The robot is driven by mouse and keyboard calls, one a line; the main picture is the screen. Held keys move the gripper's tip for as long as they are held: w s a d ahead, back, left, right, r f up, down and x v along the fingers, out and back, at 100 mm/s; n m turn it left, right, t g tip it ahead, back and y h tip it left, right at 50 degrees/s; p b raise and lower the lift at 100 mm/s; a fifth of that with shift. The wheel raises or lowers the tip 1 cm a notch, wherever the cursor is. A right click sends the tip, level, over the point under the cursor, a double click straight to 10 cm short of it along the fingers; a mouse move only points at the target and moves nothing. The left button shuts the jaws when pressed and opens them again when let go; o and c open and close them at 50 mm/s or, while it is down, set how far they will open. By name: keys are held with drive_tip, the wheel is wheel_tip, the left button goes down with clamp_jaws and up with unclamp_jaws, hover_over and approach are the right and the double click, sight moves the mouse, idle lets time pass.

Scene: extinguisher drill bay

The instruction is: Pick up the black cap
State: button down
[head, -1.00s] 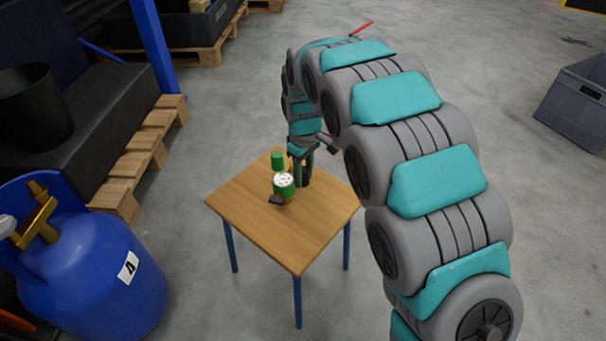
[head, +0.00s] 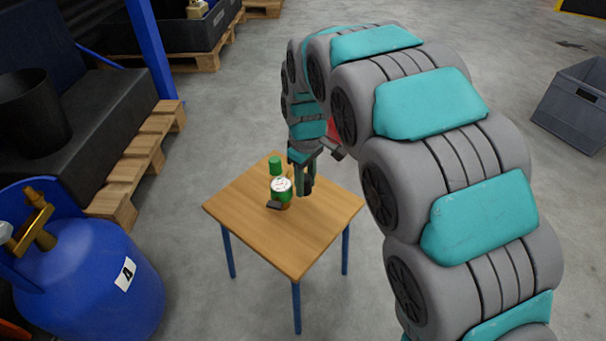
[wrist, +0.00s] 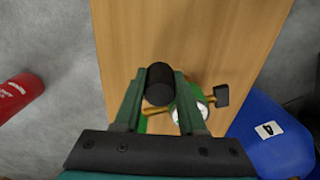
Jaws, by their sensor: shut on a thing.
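The black cap (wrist: 160,84) is a dark cylinder between the fingertips of my gripper (wrist: 157,92) in the wrist view. The fingers are shut on it from both sides. In the head view my gripper (head: 303,180) points down over the right half of the small wooden table (head: 290,245), and the black cap (head: 308,186) shows dark at its fingers, partly hidden. I cannot tell whether the cap touches the tabletop.
A green cylinder (head: 275,165) stands behind. A blue gas cylinder (head: 85,280) is at the lower left.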

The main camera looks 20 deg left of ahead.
drive_tip(key=s+d, duration=0.1)
drive_tip(key=s, duration=0.2)
drive_tip(key=s+d, duration=0.2)
drive_tip(key=s+d+r, duration=0.1)
drive_tip(key=s, duration=0.2)
drive_tip(key=shift+s+d, duration=0.15)
drive_tip(key=shift+s, duration=0.15)
drive_tip(key=shift+s+d, duration=0.25)
drive_tip(key=shift+s, duration=0.2)
drive_tip(key=shift+s+r, duration=0.15)
drive_tip(key=shift+r, duration=0.1)
